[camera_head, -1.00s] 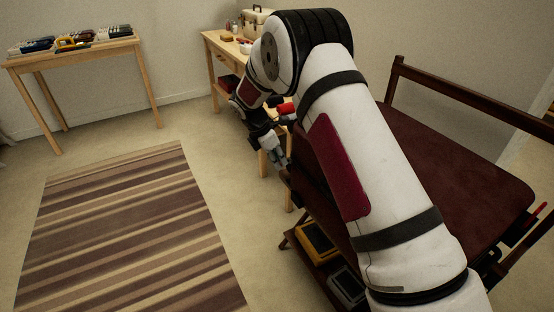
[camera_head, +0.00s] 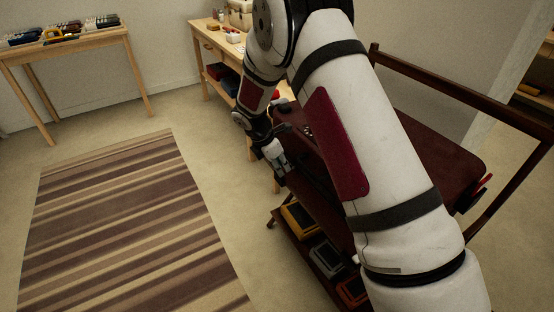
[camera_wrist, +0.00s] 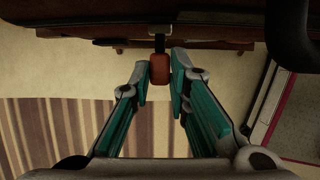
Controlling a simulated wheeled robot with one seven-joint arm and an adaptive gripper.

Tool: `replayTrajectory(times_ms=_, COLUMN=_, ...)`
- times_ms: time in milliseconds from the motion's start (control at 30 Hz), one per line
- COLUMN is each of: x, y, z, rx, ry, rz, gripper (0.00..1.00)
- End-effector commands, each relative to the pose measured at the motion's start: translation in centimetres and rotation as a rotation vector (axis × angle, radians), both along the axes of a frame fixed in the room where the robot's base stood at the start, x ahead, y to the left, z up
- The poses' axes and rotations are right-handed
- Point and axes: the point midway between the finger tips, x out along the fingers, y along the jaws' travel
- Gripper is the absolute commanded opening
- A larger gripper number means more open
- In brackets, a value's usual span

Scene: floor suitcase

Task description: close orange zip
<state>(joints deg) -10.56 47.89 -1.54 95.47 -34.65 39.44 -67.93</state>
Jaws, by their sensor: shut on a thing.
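The dark red suitcase (camera_head: 440,150) lies on a wooden stand, partly hidden behind my arm. In the wrist view its dark red edge (camera_wrist: 100,30) runs along the top. The orange zip pull (camera_wrist: 159,68) hangs from a small dark slider below that edge. My gripper (camera_wrist: 160,76) has its teal-padded fingertips on either side of the pull and is shut on it. In the head view my gripper (camera_head: 279,163) is at the suitcase's left side, and the pull cannot be made out there.
Several boxes, one with a yellow rim (camera_head: 300,220), sit on the stand's lower shelf. A wooden table (camera_head: 65,50) with items stands at the back left, another (camera_head: 212,50) behind my arm. A striped rug (camera_head: 125,220) covers clear floor at left.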

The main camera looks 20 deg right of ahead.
Motion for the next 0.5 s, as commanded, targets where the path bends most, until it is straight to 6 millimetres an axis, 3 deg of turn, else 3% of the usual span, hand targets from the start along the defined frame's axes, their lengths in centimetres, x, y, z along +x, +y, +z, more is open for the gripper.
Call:
replayTrajectory(times_ms=267, x=-0.36, y=-0.24, z=-0.1, rx=-0.004, ry=0.008, rz=-0.007, gripper=0.0)
replayTrajectory(times_ms=300, x=-0.38, y=-0.26, z=-0.1, rx=-0.005, ry=0.009, rz=-0.006, gripper=0.25)
replayTrajectory(times_ms=333, x=-0.37, y=-0.27, z=-0.1, rx=-0.005, ry=0.009, rz=-0.006, gripper=0.32)
replayTrajectory(times_ms=367, x=-0.36, y=-0.26, z=-0.1, rx=-0.005, ry=0.009, rz=-0.006, gripper=0.37)
replayTrajectory(times_ms=500, x=-0.28, y=-0.19, z=-0.09, rx=-0.004, ry=0.007, rz=-0.005, gripper=0.37)
